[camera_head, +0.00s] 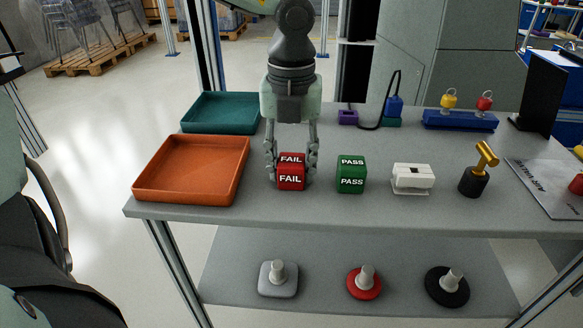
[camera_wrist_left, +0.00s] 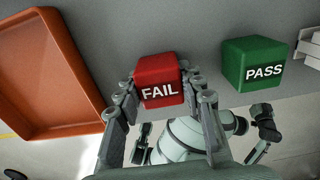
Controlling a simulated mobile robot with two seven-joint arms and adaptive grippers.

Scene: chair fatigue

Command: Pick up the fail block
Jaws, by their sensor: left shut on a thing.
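The red fail block (camera_head: 291,181), with white FAIL lettering, is on the grey table in the head view, right of the orange tray. My left gripper (camera_head: 292,168) reaches down over it, with one finger on each side. It is shut on the block. In the left wrist view the fail block (camera_wrist_left: 158,82) sits between the two fingers of the left gripper (camera_wrist_left: 160,100). I cannot tell whether the block is lifted off the table. My right gripper is not in view.
The green pass block (camera_head: 351,174) stands just right of the fail block. The orange tray (camera_head: 141,194) is at left, with a teal tray (camera_head: 188,127) behind it. A white device (camera_head: 412,177) and a gold-topped black stand (camera_head: 473,183) are farther right. A lower shelf (camera_head: 322,281) holds three knobbed pieces.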

